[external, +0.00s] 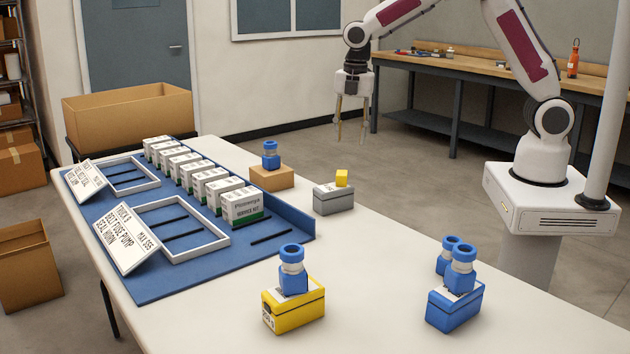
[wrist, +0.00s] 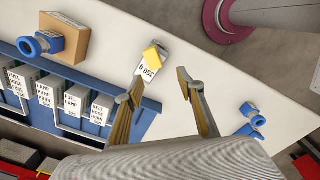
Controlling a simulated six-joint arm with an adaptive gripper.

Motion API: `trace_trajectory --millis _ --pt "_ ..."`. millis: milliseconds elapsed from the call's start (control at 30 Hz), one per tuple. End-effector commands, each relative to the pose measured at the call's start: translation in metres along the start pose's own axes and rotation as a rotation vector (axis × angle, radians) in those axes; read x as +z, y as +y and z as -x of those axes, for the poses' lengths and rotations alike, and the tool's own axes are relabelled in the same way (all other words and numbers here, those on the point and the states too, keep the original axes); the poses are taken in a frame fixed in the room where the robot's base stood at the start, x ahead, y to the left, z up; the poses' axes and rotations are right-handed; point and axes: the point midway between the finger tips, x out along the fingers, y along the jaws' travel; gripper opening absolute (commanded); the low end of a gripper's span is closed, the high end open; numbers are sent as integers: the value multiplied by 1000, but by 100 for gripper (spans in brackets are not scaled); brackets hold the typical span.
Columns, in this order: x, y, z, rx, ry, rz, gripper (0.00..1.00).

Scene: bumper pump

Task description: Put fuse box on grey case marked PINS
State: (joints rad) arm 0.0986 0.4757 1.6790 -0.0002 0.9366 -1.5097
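A grey case (external: 334,200) stands on the white table; its label is too small to read in the external view. My gripper (external: 351,141) is open and empty, raised above and beyond the case. Its spread fingers (wrist: 159,90) frame the table just short of the case in the wrist view.
Blue-capped pumps stand on a tan box (external: 271,177), a yellow case (external: 293,313) and a blue case (external: 455,309). White cartons (external: 243,205) line the blue mat (external: 165,285), with two white frames and sign cards. Table around the grey case is mostly clear.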

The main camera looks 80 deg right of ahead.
Motion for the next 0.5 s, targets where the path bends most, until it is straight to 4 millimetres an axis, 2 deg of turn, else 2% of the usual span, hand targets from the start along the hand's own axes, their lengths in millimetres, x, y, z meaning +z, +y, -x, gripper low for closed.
trace_trajectory --millis 33,200,500 --pt "-1 -6 12 14 1 -30 38" --pt "-4 -25 43 50 8 -147 38" --pt "-8 -66 90 111 31 -354 38"
